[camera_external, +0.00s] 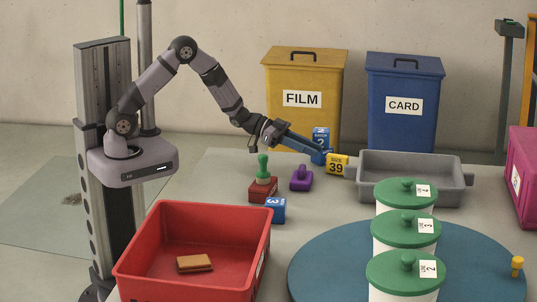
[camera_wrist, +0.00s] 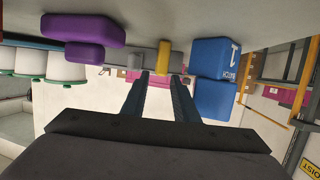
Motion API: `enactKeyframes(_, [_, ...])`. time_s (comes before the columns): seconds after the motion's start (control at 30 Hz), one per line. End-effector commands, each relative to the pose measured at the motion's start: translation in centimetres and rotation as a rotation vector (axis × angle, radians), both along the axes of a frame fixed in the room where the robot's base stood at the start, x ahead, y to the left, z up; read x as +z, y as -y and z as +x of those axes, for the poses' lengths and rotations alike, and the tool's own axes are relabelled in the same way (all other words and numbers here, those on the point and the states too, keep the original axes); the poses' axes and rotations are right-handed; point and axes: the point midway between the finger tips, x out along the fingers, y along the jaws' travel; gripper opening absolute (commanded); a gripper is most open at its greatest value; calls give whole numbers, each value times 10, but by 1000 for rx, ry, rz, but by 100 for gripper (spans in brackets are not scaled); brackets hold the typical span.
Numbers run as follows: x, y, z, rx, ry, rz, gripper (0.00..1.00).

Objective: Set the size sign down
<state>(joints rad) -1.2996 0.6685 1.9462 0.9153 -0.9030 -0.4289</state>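The size sign (camera_external: 337,164) is a small yellow block marked "SIZE 39". It is upright at the far side of the table, left of the grey tray. My gripper (camera_external: 322,155) reaches to its left side, with the arm coming from the upper left. In the wrist view the sign (camera_wrist: 164,62) shows as a narrow yellow strip ahead of and between my fingertips (camera_wrist: 160,78). The fingers look apart, with a gap visible on the strip's left. Whether the right finger touches it, I cannot tell. The wrist view is upside down, with the table at the top.
Blue batch blocks (camera_external: 321,137) are stacked close by my fingers. A purple stamp (camera_external: 301,180) and a green-handled stamp (camera_external: 263,180) stand to the left. The grey tray (camera_external: 414,192) is right of the sign. White tubs with green lids (camera_external: 404,222) stand on the round blue turntable (camera_external: 330,262).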

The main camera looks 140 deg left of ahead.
Motion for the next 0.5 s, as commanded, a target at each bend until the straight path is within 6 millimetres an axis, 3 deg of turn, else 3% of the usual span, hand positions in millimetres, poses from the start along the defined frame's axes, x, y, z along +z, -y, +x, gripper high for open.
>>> enactKeyframes(0.5, [-10,-16,24,-3,0,-1,27])
